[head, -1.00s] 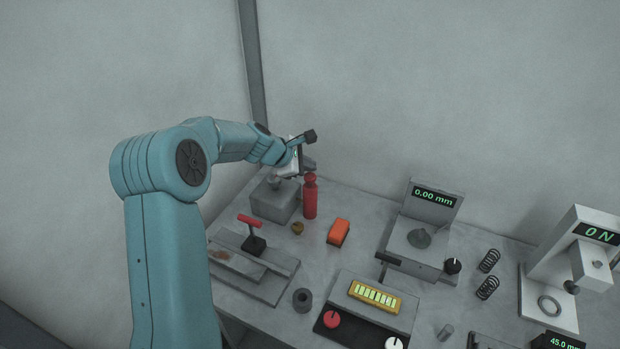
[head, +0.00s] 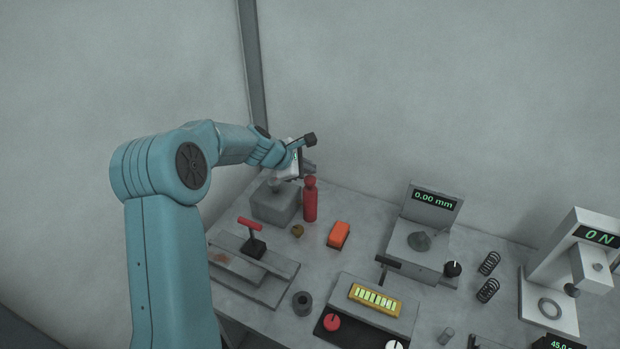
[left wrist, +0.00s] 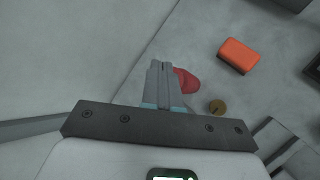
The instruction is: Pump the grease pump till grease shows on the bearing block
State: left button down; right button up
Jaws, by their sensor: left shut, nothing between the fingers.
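A red upright cylinder (head: 310,204), which looks like the grease pump, stands at the back of the bench. A grey block (head: 274,206), perhaps the bearing block, stands just left of it, partly hidden by my wrist. I see no clear grease on it. My left gripper (head: 311,167) is just above the cylinder's top. In the left wrist view its fingers (left wrist: 160,70) are together and empty, with the red cylinder (left wrist: 187,80) beside and partly behind them. I cannot tell if they touch it. My right gripper is not in view.
A small brass piece (head: 298,231) and an orange box (head: 339,234) lie near the cylinder. A fixture with a red-handled lever (head: 252,236) is in front. A gauge stand (head: 434,208) is to the right. Walls are close behind.

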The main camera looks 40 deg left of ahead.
aim_at(311, 179)
pick_arm(q)
jog(key=shift+f, duration=0.1)
dwell(0.7)
jog(key=shift+f+b, duration=0.35)
jog(key=shift+b, duration=0.05)
jog(key=shift+f+b, duration=1.15)
jog(key=shift+f, duration=0.15)
dwell(1.0)
dwell(0.4)
jog(key=shift+r+p, duration=1.55)
jog(key=shift+r, duration=0.15)
notch_tip(311, 179, up, 5)
jog(key=p, duration=0.4)
jog(key=shift+r+p, duration=0.1)
jog(key=shift+p, duration=0.3)
